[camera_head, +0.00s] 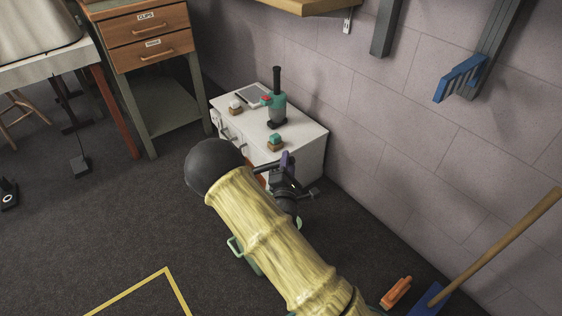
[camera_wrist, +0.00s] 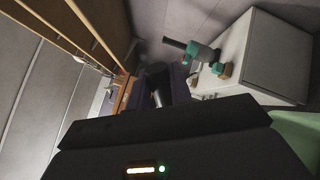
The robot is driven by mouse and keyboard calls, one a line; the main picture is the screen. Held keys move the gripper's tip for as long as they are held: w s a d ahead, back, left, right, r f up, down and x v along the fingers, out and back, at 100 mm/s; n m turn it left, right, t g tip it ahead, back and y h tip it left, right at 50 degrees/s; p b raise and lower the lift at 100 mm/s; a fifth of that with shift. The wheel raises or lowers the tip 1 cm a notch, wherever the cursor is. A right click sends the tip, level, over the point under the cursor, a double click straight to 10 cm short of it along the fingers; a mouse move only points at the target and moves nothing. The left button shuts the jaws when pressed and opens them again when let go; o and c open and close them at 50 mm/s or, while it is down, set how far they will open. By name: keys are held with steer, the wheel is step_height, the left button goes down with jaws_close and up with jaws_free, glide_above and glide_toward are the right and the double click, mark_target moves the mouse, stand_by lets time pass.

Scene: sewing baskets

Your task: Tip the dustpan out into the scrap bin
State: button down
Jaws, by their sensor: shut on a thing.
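My gripper (camera_head: 287,184) is beside the low white cabinet, partly hidden by my own yellow-sleeved arm.
The white cabinet (camera_head: 311,146) carries a teal tool (camera_head: 277,107) and small blocks. A blue-headed tool with a wooden handle (camera_head: 510,237) leans at right, by an orange object (camera_head: 397,292). A drawer unit (camera_head: 147,54) stands at back left. Carpet at left is mostly clear.

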steer(key=s+d+f+m+h+b, duration=0.1)
steer(key=s+d+f+m+b, duration=0.1)
steer(key=d+f+m+b, duration=0.5)
steer(key=d, duration=0.3)
steer(key=shift+s+d+f+h, duration=0.15)
steer(key=shift+s+f+h, duration=0.05)
steer(key=shift+f+h, duration=0.2)
stand_by(0.5)
steer(key=shift+m+p, duration=0.3)
steer(key=shift+p, duration=0.85)
stand_by(5.0)
